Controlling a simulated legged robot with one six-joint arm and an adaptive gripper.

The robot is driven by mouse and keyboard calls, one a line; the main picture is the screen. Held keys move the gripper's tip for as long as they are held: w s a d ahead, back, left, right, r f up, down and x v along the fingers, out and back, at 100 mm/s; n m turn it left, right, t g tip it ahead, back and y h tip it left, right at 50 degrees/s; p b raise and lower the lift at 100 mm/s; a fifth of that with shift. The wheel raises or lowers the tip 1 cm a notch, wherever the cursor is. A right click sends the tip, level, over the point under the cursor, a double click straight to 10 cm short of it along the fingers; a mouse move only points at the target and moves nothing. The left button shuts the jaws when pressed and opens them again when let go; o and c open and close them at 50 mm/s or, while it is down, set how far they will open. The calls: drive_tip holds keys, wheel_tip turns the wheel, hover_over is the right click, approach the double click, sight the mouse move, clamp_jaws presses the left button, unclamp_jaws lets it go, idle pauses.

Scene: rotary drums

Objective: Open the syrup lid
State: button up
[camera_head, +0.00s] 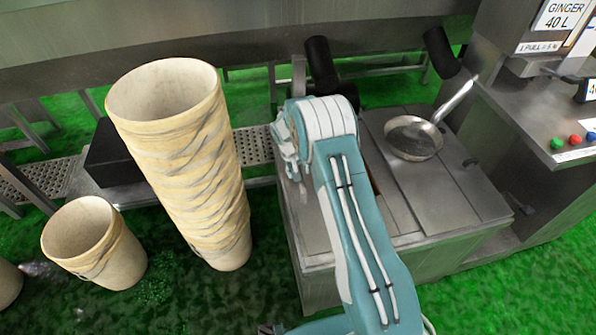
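A low steel tank (440,238) stands right of centre, with flat steel lid panels on top. One right-hand panel (440,185) lies flat, with a small dark handle at its right edge. No label marks which panel is the syrup lid. My gripper (290,165) is over the tank's left edge, beside the stacked buckets and apart from them. Its fingers are small and partly hidden by my wrist, so I cannot tell whether they are open. My teal and white arm covers much of the tank's left half. A narrow dark brown strip shows just right of the arm.
A steel pan (414,137) with a long handle rests on the tank top. A tall bucket stack (190,160) and a lone bucket (95,245) stand left. A ginger machine (540,100) with coloured buttons stands right. A perforated walkway (253,145) runs behind.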

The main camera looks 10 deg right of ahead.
drive_tip(key=shift+f, duration=0.1)
clamp_jaws()
hover_over(376, 170)
idle(0.5)
unclamp_jaws()
drive_tip(key=shift+f, duration=0.1)
